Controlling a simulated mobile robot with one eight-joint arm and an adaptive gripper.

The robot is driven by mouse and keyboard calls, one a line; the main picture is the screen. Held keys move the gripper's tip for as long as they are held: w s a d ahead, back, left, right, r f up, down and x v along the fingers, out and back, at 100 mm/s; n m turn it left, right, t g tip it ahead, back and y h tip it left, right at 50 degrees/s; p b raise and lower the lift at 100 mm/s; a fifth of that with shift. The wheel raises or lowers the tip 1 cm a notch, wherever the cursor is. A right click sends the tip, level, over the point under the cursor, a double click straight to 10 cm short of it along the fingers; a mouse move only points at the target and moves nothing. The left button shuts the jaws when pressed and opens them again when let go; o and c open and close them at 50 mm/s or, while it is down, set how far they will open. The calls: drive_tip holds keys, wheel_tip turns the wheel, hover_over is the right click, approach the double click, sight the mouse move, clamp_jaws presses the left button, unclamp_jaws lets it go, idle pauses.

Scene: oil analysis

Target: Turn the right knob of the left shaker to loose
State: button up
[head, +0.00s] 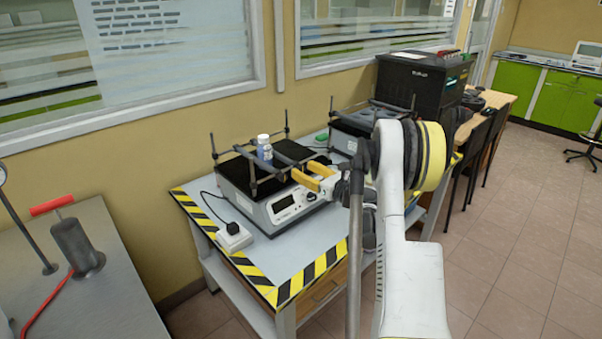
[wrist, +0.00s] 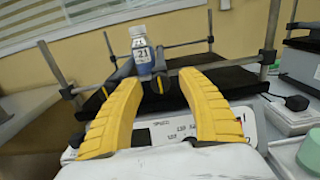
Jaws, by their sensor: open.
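The left shaker (head: 262,213) stands on a table, with a black platform, upright corner rods and clamp bars. A white-capped blue bottle (head: 264,148) stands upright among the bars; it also shows in the wrist view (wrist: 141,52). In the wrist view a dark knob (wrist: 160,86) at a bar end lies between and just beyond my yellow fingertips. My gripper (head: 304,174) is open at the shaker's front right, above its front panel (head: 295,205). I cannot tell whether the fingers touch the knob, nor how tight it is.
A second shaker (head: 352,137) stands behind to the right, near a black machine (head: 424,78). A white power adapter (head: 235,237) lies left of the left shaker. The striped front of the table (head: 300,260) is clear. A metal bench (head: 105,300) is at left.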

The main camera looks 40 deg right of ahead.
drive_tip(key=shift+w, duration=0.8)
clamp_jaws()
